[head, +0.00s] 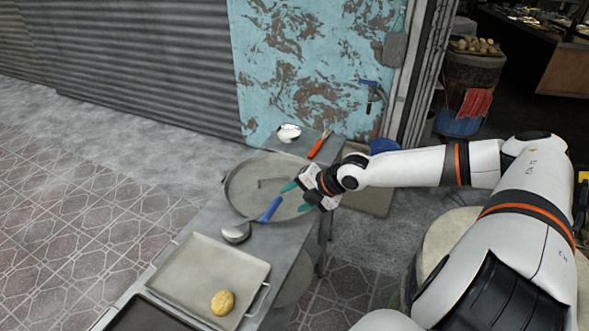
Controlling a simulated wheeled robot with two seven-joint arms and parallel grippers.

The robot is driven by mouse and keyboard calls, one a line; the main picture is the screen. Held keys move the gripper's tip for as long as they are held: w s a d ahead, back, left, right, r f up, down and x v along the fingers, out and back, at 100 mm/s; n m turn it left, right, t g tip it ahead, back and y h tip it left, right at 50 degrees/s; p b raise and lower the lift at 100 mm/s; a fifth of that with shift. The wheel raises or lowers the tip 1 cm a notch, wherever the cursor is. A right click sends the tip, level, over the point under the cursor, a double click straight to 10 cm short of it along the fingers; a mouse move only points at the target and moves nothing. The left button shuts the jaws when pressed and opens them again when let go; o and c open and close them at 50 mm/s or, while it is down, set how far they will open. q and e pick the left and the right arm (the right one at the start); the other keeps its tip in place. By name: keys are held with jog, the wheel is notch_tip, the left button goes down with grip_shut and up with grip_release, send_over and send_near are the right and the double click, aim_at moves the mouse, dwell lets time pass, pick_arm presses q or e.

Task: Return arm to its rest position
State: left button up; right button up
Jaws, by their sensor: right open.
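My right arm (430,166) comes in from the right and reaches out to the left over the table. My right gripper (291,196) is open over the right side of a large round pan (243,197), with its green fingertips apart. A ladle with a blue handle (269,210) rests across the pan's near rim, its metal bowl (236,233) at the tray's far edge. The handle's upper end is close to the lower fingertip; I cannot tell whether they touch. My left gripper is not in view.
A metal tray (190,287) with one round yellow dough piece (222,302) lies at the near end of the table. A white bowl (289,132) and a red-handled tool (319,144) are at the far end. A round barrel top (440,238) stands beneath my right arm.

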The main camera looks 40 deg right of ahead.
jog(key=shift+s+d+r+p, duration=0.1)
jog(key=shift+s+r+p, duration=0.2)
jog(key=shift+r+p, duration=0.05)
jog(key=shift+f, duration=0.1)
dwell(0.4)
jog(key=s+d+f+m+h+b, duration=0.25)
jog(key=f+m, duration=0.35)
jog(key=f, duration=1)
jog(key=s+d+f+m+h+b, duration=0.1)
jog(key=s+d+f+m+b, duration=0.3)
jog(key=f, duration=1.2)
jog(key=s+a+f+m+g, duration=0.2)
jog(key=s+a+f+m, duration=0.1)
jog(key=s+a+f, duration=0.45)
jog(key=s+a+f+m+g, duration=0.2)
jog(key=s+a+f+m, duration=0.15)
jog(key=s+f, duration=0.55)
jog(key=s+a+f+m+g, duration=0.1)
jog(key=s+a+f, duration=0.3)
jog(key=s+a, duration=0.3)
jog(key=s+a+f+m+g, duration=0.2)
jog(key=s+a+f, duration=0.3)
jog(key=s+a, duration=0.2)
jog(key=s, duration=0.2)
jog(key=shift+s+a+b, duration=0.3)
jog(key=shift+s+a, duration=0.05)
jog(key=shift+a, duration=0.05)
jog(key=shift+y, duration=0.25)
